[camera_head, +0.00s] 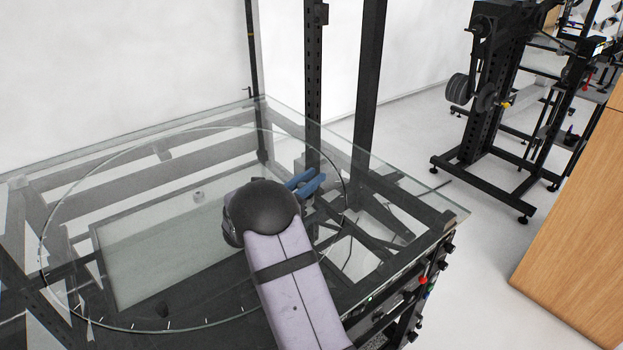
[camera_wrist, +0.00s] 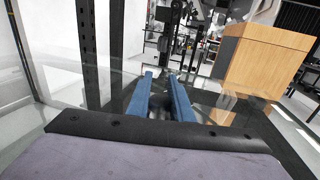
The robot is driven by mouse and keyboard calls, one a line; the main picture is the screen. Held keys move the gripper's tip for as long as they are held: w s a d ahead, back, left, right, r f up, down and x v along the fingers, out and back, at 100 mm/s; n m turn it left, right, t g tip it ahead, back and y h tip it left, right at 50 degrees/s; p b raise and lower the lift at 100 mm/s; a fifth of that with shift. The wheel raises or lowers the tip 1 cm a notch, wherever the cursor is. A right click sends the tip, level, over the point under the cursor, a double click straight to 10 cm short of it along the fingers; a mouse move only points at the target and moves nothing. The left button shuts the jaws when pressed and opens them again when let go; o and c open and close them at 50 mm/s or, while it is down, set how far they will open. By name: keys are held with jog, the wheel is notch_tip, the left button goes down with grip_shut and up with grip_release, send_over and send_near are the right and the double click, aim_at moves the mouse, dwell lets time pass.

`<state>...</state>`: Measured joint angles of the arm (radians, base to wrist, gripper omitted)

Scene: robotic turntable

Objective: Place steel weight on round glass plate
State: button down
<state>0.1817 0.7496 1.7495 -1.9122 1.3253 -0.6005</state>
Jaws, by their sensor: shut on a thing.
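The round glass plate (camera_head: 130,160) is a large clear disc with a thin bright rim, level with the glass table top. My gripper (camera_head: 318,178) has blue fingers and is over the right back part of the plate, near its rim. The wrist view shows both fingers (camera_wrist: 161,74) pointing forward, with a gap between them. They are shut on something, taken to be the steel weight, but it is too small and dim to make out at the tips. My dark wrist and pale arm hide part of the plate's right side.
A small grey round piece (camera_head: 198,195) shows near the plate's middle; I cannot tell what it is. Black posts (camera_head: 313,80) rise behind the glass table. A wooden cabinet (camera_head: 580,240) and a black stand (camera_head: 480,130) are to the right. The plate's left side is clear.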

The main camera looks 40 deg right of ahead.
jog(key=shift+r, duration=0.15)
jog(key=c, duration=1.6)
grip_release()
jog(key=shift+f, duration=0.25)
jog(key=shift+r, duration=0.1)
jog(key=shift+r, duration=0.15)
jog(key=shift+s+a, duration=0.1)
jog(key=shift+a, duration=0.3)
jog(key=b+v, duration=0.1)
jog(key=v, duration=1)
jog(key=shift+s+a, duration=0.1)
jog(key=shift+s, duration=0.05)
